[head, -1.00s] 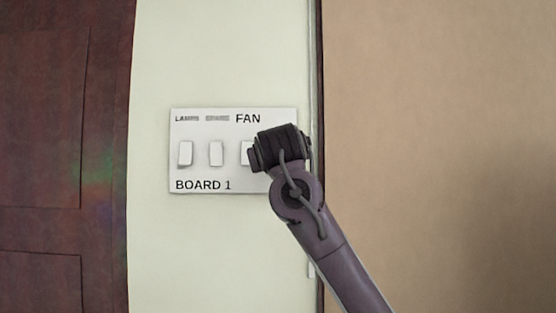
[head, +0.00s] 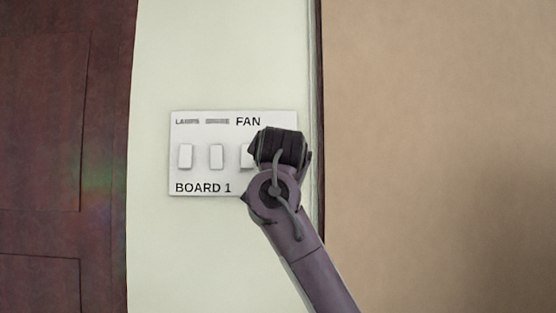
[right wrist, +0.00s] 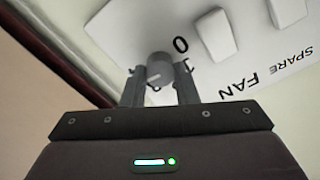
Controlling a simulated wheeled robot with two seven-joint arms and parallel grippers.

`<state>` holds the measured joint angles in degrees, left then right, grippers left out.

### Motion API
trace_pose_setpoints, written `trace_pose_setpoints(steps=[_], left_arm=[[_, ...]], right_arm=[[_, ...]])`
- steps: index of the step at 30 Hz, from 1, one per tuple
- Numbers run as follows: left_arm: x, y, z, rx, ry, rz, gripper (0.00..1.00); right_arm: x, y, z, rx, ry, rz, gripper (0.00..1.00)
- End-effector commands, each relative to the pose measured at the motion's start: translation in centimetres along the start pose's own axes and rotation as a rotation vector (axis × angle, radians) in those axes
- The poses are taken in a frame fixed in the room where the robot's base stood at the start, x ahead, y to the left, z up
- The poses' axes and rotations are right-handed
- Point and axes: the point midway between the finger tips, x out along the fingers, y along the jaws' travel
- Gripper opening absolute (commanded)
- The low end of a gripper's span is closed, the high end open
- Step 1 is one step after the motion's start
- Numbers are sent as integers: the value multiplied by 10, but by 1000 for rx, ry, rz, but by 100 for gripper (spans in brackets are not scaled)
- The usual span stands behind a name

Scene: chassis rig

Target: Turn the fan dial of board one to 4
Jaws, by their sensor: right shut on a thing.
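Board one (head: 231,177) is a white wall plate marked "BOARD 1", with a "FAN" label at its upper right. My right gripper (head: 278,148) covers the plate's right part in the head view and hides the dial there. In the right wrist view, the grey round fan dial (right wrist: 159,66) sits between the two fingers of my right gripper (right wrist: 160,84), which is shut on it. The numbers 0 and 1 show beside the dial; another figure is partly hidden behind it. A light mark shows on the dial, but I cannot tell which number it points to. My left gripper is out of view.
White rocker switches stand left of the gripper: one under "LAMPS" (head: 185,156), a middle one (head: 216,156), and one under "FAN" (head: 247,156), partly covered. A dark door (head: 60,150) is at the left. A narrow dark edge and tan wall (head: 440,150) lie right.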

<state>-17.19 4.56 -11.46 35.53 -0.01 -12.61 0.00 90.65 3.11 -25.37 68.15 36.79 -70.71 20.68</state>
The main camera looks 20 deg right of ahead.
Motion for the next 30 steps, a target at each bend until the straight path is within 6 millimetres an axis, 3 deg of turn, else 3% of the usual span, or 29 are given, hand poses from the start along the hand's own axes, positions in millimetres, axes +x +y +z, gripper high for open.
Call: trace_pose_setpoints(steps=[20, 21, 25, 30], left_arm=[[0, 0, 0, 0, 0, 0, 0], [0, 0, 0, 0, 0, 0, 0], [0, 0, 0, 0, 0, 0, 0], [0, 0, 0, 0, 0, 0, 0]], right_arm=[[0, 0, 1, 61, -3, 1, 4], [0, 0, 1, 61, -3, 1, 31], [0, 0, 1, 60, -2, 1, 48], [0, 0, 0, 59, -1, 0, 49]])
